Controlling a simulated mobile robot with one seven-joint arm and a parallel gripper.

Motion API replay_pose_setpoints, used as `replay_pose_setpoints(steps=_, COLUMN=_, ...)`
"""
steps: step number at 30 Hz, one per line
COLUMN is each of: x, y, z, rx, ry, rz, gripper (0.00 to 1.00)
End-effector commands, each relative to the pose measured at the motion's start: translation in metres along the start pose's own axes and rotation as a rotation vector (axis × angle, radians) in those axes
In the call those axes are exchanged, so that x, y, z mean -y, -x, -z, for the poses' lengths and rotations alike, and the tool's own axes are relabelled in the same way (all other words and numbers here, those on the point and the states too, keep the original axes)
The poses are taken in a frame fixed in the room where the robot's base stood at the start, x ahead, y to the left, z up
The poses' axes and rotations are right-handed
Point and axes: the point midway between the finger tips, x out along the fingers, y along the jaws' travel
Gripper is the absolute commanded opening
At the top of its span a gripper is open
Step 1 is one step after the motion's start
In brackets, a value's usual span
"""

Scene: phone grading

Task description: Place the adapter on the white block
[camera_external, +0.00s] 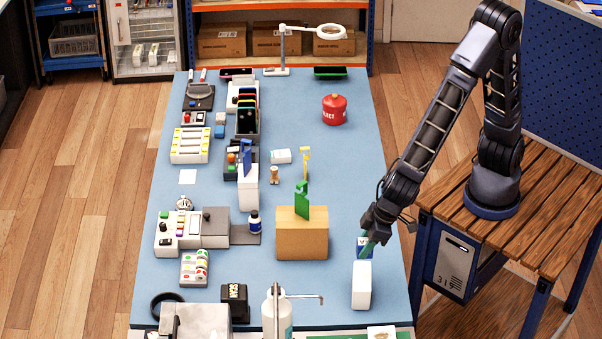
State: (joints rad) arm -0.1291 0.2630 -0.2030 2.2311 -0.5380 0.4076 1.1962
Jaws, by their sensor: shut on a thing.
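My gripper (369,238) is at the right side of the table, pointing down, just above and behind a white block (361,288). It is shut on a small blue and teal piece (364,248), probably the adapter, partly hidden by the fingers. The piece shows just over the top of this upright white block; I cannot tell whether they touch. A second white block (248,194) stands left of centre, with a blue piece (247,158) at its top.
A brown box (302,240) with a green piece (302,200) upright on it stands left of my gripper. A pump bottle (276,315) is at the front. A red canister (334,109) stands farther back. The blue table (358,170) is clear around the back right.

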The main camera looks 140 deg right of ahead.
Motion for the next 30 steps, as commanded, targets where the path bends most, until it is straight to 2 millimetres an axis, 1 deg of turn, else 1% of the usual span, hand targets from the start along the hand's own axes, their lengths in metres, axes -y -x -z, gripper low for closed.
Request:
replay_pose_setpoints(steps=1, x=0.000, y=-0.010, z=-0.005, rx=0.002, ry=0.002, rz=-0.002, gripper=0.10)
replay_pose_setpoints(steps=3, x=0.000, y=-0.021, z=-0.009, rx=0.002, ry=0.002, rz=-0.001, gripper=0.10)
replay_pose_setpoints(steps=6, x=0.000, y=-0.031, z=-0.013, rx=0.001, ry=0.000, rz=-0.001, gripper=0.10)
replay_pose_setpoints(steps=13, x=0.000, y=-0.041, z=-0.017, rx=0.000, ry=-0.001, rz=-0.001, gripper=0.10)
replay_pose_setpoints(steps=21, x=0.000, y=-0.068, z=-0.028, rx=0.000, ry=0.000, rz=-0.001, gripper=0.10)
replay_pose_setpoints(steps=24, x=0.000, y=-0.071, z=-0.029, rx=0.000, ry=-0.001, rz=0.001, gripper=0.10)
replay_pose_setpoints(steps=30, x=0.000, y=-0.070, z=-0.029, rx=0.000, ry=-0.001, rz=0.001, gripper=0.10)
